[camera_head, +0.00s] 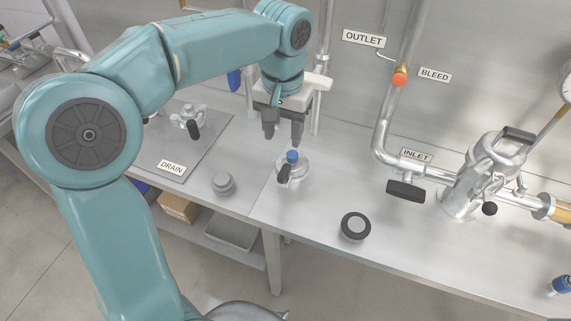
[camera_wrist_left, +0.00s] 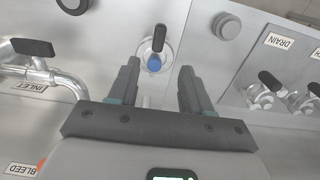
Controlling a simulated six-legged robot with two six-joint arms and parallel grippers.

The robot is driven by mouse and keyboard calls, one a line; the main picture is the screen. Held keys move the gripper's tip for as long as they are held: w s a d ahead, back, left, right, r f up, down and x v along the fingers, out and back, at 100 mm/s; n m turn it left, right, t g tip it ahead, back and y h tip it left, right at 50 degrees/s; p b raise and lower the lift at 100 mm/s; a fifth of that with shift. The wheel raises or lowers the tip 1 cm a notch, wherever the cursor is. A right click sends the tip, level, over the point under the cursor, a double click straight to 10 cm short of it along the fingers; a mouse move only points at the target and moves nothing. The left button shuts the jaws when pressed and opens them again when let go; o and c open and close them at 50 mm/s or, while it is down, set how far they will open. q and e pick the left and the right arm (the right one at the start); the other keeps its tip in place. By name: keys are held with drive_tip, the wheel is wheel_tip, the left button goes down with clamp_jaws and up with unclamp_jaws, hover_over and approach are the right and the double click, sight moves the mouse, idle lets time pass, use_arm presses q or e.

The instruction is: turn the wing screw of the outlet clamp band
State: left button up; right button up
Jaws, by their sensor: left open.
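My left gripper (camera_head: 284,130) is open and empty, pointing down above the bench. In the left wrist view its two fingers (camera_wrist_left: 158,88) stand apart. Below it stands a small steel fitting (camera_head: 298,172) with a blue cap (camera_head: 292,156) and a black handle (camera_head: 284,170). The blue cap (camera_wrist_left: 154,63) shows between the fingers in the left wrist view, apart from them. The OUTLET label (camera_head: 363,38) is on the back wall. I cannot make out the outlet clamp band or its wing screw. My right gripper is not in view.
A grey round knob-like piece (camera_head: 223,183) and a black-rimmed disc (camera_head: 355,226) lie on the bench. A valve fitting (camera_head: 187,118) stands near the DRAIN label (camera_head: 171,167). INLET piping and a steel vessel (camera_head: 470,185) occupy the right. An orange BLEED piece (camera_head: 400,76) sits on the pipe.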

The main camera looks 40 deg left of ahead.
sight(284, 171)
use_arm(q)
wheel_tip(284, 171, down, 10)
drive_tip(key=shift+d+f, duration=0.1)
drive_tip(key=shift+f, duration=0.1)
drive_tip(key=shift+w+f, duration=0.1)
drive_tip(key=shift+f, duration=0.4)
drive_tip(key=shift+c, duration=0.3)
clamp_jaws()
